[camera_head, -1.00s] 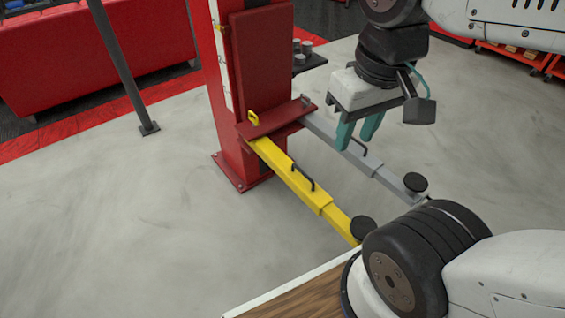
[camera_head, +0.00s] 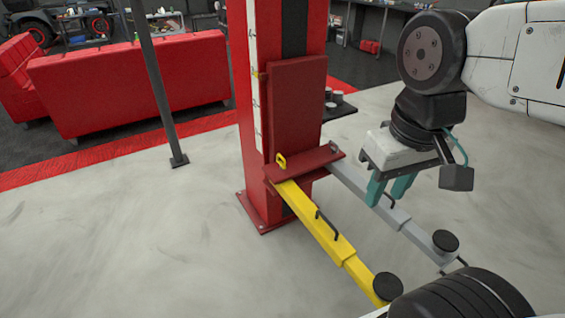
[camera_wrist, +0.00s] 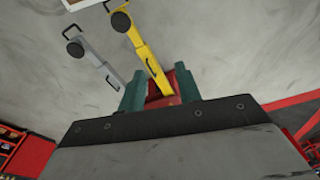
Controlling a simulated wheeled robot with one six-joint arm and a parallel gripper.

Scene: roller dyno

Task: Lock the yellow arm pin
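The yellow arm (camera_head: 325,233) reaches out from the red carriage (camera_head: 305,165) on the lift column, with a black handle on top and a round black pad at its end. A small yellow loop (camera_head: 281,161), which looks like the arm's pin, stands upright on the carriage at the arm's root. In the wrist view the fingers (camera_wrist: 160,92) frame the carriage and yellow arm (camera_wrist: 145,55); I cannot make out the pin there.
A grey arm (camera_head: 375,195) with a black pad lies beside the yellow one, behind my gripper. The red column (camera_head: 270,100) rises behind.

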